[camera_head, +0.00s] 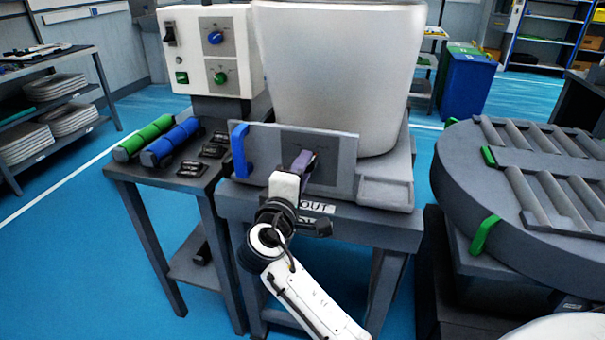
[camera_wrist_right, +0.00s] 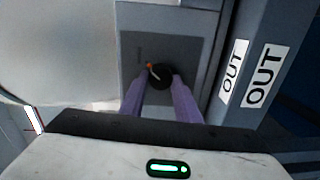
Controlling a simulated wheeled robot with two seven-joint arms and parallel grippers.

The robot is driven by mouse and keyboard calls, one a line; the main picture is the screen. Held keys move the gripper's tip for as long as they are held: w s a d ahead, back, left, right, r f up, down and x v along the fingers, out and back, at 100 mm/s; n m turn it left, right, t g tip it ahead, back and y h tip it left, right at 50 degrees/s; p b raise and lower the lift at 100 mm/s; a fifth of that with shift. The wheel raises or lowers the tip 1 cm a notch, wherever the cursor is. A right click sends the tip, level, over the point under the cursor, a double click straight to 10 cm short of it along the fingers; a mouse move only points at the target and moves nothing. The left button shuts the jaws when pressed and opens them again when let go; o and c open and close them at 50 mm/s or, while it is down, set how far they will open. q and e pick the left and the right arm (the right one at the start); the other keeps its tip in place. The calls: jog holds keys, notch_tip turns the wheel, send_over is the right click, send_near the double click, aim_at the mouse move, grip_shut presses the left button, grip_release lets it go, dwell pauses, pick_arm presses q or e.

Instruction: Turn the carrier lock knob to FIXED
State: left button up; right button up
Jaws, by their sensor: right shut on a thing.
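The carrier lock knob (camera_wrist_right: 159,75) is a small black round knob with an orange mark, on a grey panel (camera_wrist_right: 130,40) in the right wrist view. My right gripper (camera_wrist_right: 160,92) has its two purple fingers on either side of the knob, shut on it. In the head view the right gripper (camera_head: 303,162) reaches the grey front panel (camera_head: 340,150) and hides the knob. The panel's lettering is too small to read. My left gripper is in neither view.
A large white bowl-shaped body (camera_head: 335,75) stands behind the panel. A blue handle (camera_head: 239,150) is at the panel's left end. A control box (camera_head: 208,50) with knobs and a side table with green (camera_head: 143,137) and blue rollers stand left. A round grey roller table (camera_head: 470,165) stands right.

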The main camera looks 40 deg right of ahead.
dwell(0.3)
jog(key=o, duration=1)
jog(key=shift+o, duration=0.2)
